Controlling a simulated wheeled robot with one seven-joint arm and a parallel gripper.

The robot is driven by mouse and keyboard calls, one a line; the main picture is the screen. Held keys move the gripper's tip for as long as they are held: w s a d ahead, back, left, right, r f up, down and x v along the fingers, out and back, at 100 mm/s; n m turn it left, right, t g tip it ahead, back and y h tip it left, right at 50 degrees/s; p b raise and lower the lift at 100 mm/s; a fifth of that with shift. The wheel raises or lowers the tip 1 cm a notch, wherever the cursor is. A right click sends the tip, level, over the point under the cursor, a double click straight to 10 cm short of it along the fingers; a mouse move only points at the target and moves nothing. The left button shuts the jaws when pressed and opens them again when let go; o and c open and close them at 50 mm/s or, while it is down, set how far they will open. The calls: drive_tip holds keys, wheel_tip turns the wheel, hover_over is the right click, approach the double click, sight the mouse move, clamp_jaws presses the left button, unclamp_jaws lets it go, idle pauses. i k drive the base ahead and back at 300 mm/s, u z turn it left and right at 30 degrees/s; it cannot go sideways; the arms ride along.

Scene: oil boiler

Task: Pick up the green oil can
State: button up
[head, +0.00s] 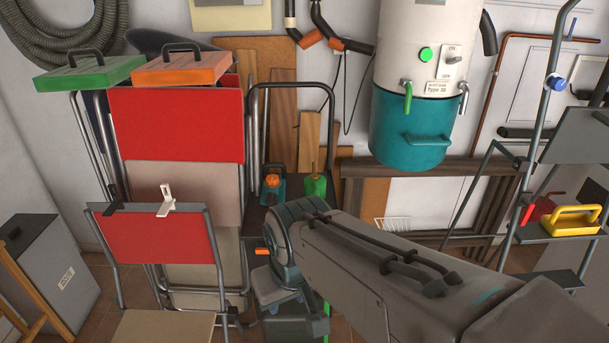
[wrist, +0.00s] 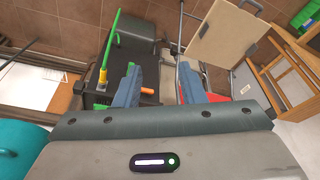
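A green can (head: 315,187) stands on a dark trolley (head: 256,217) behind my arm in the head view. In the wrist view a thin green spout or rod with a yellow collar (wrist: 103,76) rises left of my fingers; I cannot tell whether it belongs to that can. My gripper (wrist: 158,84) is open, its two blue-grey fingers apart, with a dark surface and a small orange piece (wrist: 149,90) showing beyond the gap. I see nothing held.
A teal item with an orange top (head: 272,181) stands left of the green can. Red folding chairs (head: 155,238) are close on the left. The white and teal boiler (head: 410,135) hangs at upper right. A stepladder (head: 555,230) carries a yellow toolbox (head: 573,222).

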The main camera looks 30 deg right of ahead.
sight(314, 184)
drive_tip(key=z, duration=0.65)
drive_tip(key=i, duration=1.3)
drive_tip(key=z, duration=0.15)
